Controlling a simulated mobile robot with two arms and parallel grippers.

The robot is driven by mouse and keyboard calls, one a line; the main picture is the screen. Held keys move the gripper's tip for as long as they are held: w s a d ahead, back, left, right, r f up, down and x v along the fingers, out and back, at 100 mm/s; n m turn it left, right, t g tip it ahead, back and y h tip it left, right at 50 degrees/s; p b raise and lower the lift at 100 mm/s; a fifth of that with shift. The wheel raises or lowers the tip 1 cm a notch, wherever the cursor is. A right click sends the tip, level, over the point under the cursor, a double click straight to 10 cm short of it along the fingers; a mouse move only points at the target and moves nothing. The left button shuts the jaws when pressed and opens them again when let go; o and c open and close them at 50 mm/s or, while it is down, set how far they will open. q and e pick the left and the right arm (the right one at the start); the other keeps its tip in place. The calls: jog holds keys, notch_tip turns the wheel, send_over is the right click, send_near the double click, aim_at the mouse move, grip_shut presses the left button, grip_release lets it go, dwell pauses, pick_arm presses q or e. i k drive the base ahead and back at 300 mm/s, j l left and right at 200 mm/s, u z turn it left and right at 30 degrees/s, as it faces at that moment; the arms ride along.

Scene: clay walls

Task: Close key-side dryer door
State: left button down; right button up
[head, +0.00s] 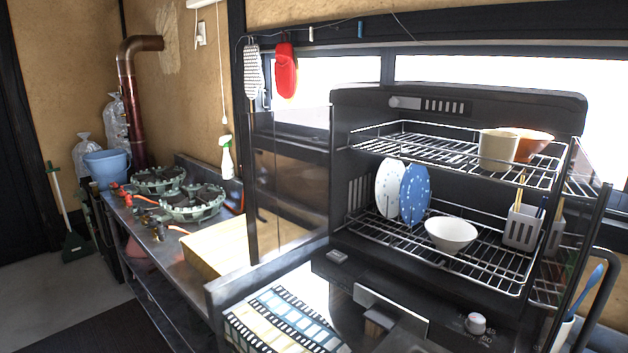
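The black dish dryer (458,99) stands at the right in the head view, with its front open. Its left door (292,190), a clear panel with a dark frame, is swung out to the left. Its right door (578,262) is swung out at the right and seen nearly edge-on. I cannot tell from this view which door is the key-side one. The front panel has a pale button (337,256) at the left and a round timer knob (475,323) at the right. Neither gripper shows in this view.
Wire racks hold plates (389,188), a white bowl (451,234), cups (498,150) and a utensil holder (523,227). A film-strip patterned item (285,318) lies below the left door. A wooden board (215,250) and gas burners (192,203) are farther left.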

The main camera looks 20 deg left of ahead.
aim_at(287, 155)
jog(key=i+j+z, duration=0.1)
jog(key=j+z, duration=1)
jog(key=j, duration=2.05)
jog(key=k+j, duration=0.2)
jog(key=k, duration=0.1)
